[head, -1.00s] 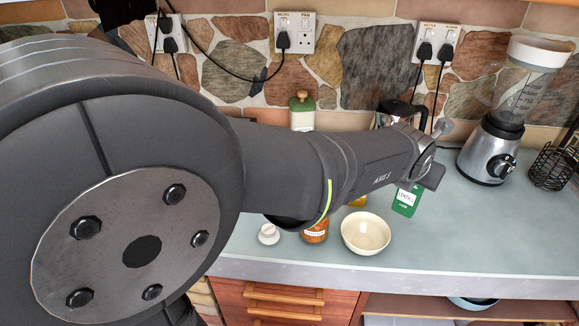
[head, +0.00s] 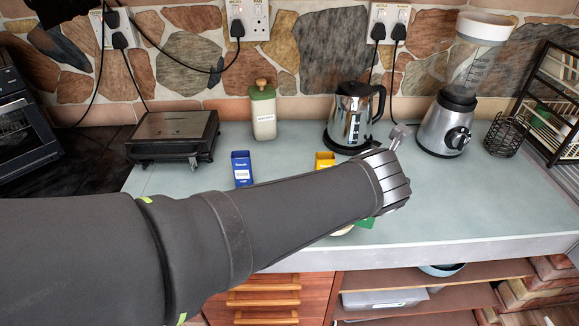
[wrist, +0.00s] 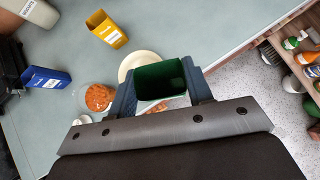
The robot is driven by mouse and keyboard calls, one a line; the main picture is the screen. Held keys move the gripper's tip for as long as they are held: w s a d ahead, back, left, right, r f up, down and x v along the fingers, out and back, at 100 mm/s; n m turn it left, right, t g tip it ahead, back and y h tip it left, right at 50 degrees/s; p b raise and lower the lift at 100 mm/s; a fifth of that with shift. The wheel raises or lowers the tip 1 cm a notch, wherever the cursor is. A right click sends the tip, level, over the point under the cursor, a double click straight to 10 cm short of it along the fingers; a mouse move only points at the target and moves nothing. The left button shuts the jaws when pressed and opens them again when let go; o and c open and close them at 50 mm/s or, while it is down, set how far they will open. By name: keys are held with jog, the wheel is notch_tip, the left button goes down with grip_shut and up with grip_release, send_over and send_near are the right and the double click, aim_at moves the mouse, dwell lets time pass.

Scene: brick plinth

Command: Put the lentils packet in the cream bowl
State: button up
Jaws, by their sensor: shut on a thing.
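My gripper (wrist: 160,84) is shut on the green lentils packet (wrist: 161,78), with one finger at each side of it in the wrist view. The cream bowl (wrist: 134,62) shows behind the packet, which covers its lower right part. In the head view my arm hides most of the bowl. Only a sliver of the bowl (head: 341,232) and a green piece of the packet (head: 366,223) show below my wrist, the packet at the bowl's right. I cannot tell how high the packet is above the bowl. The fingers are hidden in the head view.
An open container of orange contents (wrist: 97,97) stands left of the bowl. A yellow box (wrist: 106,30) and a blue box (wrist: 47,77) stand further off. A kettle (head: 351,120) and a blender (head: 450,120) stand at the back. The counter's front edge is close to the bowl.

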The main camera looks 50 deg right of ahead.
jog(key=w+d+f, duration=0.2)
jog(key=w+f, duration=0.6)
jog(key=f, duration=0.1)
jog(key=shift+w+d+f, duration=0.2)
jog(key=shift+w, duration=0.05)
jog(key=shift+f, duration=0.55)
jog(key=o, duration=1.3)
jog(key=shift+o, duration=0.2)
jog(key=shift+r, duration=0.1)
jog(key=v, duration=1.2)
jog(key=shift+r, duration=0.5)
